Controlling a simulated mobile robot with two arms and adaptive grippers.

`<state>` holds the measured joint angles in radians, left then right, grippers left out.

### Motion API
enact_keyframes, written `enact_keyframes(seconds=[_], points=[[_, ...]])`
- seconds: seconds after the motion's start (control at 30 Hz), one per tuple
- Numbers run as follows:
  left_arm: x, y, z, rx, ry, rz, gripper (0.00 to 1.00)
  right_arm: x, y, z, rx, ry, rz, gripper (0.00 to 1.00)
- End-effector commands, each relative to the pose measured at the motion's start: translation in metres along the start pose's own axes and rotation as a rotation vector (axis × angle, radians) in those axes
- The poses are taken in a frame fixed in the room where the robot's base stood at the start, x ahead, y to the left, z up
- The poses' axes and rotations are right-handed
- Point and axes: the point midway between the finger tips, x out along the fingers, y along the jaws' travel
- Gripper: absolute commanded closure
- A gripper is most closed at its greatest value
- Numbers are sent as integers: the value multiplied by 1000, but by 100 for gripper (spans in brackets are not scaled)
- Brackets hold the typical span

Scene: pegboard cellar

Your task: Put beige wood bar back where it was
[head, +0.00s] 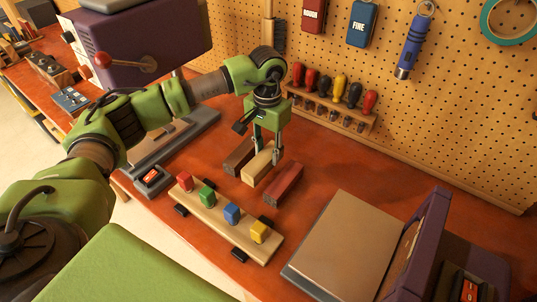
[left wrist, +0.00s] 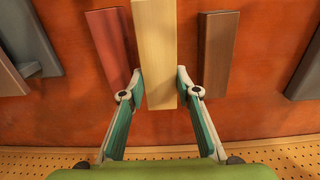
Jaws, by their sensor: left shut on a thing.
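The beige wood bar (head: 257,167) is between the fingers of my left gripper (head: 265,153). In the left wrist view the beige bar (left wrist: 154,45) runs up the middle, with a fingertip of the gripper (left wrist: 158,88) on each long side. A dark brown bar (head: 238,158) lies to its left in the head view, and a reddish bar (head: 284,183) to its right, roughly parallel. The wrist view shows the reddish bar (left wrist: 110,42) left and the brown bar (left wrist: 217,48) right. I cannot tell whether the beige bar touches the table. My right gripper is not in view.
A wooden board with colored blocks (head: 211,216) lies in front of the bars. A rack of screwdrivers (head: 325,111) stands behind, against the pegboard (head: 470,120). A purple case with a tan panel (head: 350,245) is at the right front. Table (head: 345,163) is bare right of the bars.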

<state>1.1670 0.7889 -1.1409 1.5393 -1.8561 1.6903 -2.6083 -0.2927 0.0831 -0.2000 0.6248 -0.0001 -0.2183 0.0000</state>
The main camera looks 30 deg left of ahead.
Motion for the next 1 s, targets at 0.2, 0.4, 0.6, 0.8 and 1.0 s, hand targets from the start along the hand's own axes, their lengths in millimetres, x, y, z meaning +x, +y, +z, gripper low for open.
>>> enact_keyframes(seconds=[0.2,0.4,0.6,0.8,1.0], points=[[18,-2,-4,0,-7,0,100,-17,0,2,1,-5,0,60],[37,-2,-5,0,-2,0,100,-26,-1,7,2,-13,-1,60],[39,-2,-6,0,0,0,100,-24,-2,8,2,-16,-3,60],[43,-2,-6,0,-1,0,68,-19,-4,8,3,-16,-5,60],[42,-2,-6,0,-1,0,63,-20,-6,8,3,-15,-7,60]])
